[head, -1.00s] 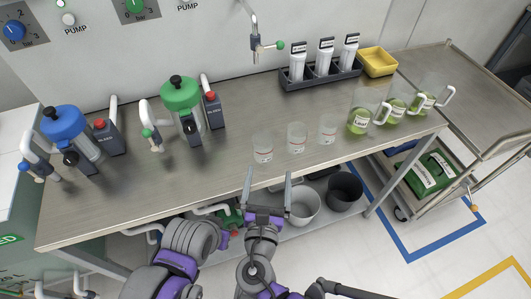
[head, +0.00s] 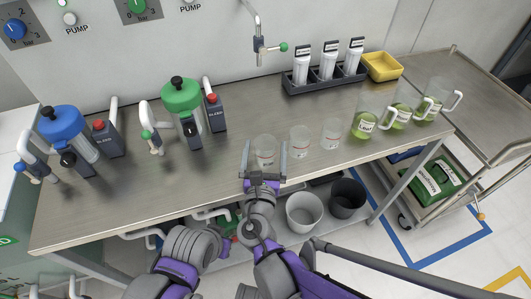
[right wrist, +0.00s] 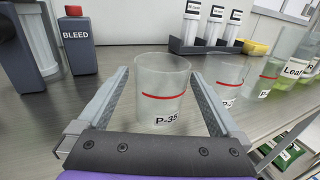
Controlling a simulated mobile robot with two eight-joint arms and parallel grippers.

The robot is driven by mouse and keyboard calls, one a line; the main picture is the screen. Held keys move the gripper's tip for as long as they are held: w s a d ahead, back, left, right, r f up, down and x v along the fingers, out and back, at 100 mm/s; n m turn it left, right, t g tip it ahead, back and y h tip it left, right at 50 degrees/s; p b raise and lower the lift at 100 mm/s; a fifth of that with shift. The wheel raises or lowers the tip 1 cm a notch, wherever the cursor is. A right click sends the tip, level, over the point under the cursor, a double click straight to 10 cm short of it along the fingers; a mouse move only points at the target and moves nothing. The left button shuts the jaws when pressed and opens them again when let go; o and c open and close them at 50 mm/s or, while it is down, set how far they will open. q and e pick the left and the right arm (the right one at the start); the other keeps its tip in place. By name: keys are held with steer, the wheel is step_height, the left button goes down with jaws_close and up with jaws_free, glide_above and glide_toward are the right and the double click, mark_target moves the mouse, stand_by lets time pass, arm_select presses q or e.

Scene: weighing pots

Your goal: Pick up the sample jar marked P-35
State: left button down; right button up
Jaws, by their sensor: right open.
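The sample jar marked P-35 (right wrist: 160,88) is a clear, empty-looking jar with a red line and a white label. It stands upright on the bench, leftmost of a row of three in the head view (head: 265,147). My right gripper (head: 264,150) is open, with its fingers on either side of the jar. In the right wrist view the fingers (right wrist: 160,95) flank it with a gap on each side. Two similar jars (head: 299,139) (head: 331,133) stand to its right; their labels begin with P, but the rest is unclear. My left gripper is not in view.
Several green-liquid jugs (head: 366,121) stand to the right on the bench (head: 120,202). A black rack (head: 325,79) with white bottles and a yellow tray (head: 382,66) are behind. Green (head: 182,95) and blue (head: 62,123) lidded vessels stand to the left. The front left of the bench is clear.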

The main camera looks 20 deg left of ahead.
steer(key=shift+w, duration=0.2)
steer(key=shift+c, duration=0.3)
steer(key=c, duration=1.3)
